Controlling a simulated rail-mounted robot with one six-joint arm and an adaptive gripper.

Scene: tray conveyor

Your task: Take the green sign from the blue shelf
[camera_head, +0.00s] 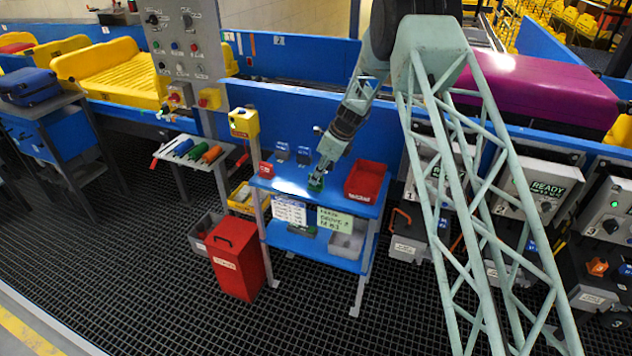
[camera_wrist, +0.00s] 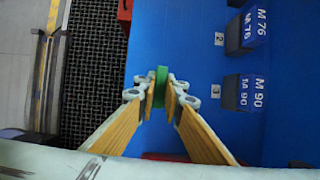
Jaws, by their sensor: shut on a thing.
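The green sign (camera_wrist: 161,84) is held between the two fingertips of my gripper (camera_wrist: 160,95) in the wrist view, seen nearly edge-on. In the head view the green sign (camera_head: 316,184) shows small and dark under my gripper (camera_head: 321,171), over the top of the blue shelf (camera_head: 340,207). The blue shelf's top (camera_wrist: 185,35) fills much of the wrist view. I cannot tell whether the sign touches the shelf top. Its face and any lettering are hidden.
Dark blue signs M 76 (camera_wrist: 247,31) and M 90 (camera_wrist: 244,92) stand on the shelf top to the right in the wrist view. A red bin (camera_head: 366,181) stands right of my gripper, and a small red sign (camera_head: 267,170) stands left. A blue wall (camera_head: 290,115) rises behind.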

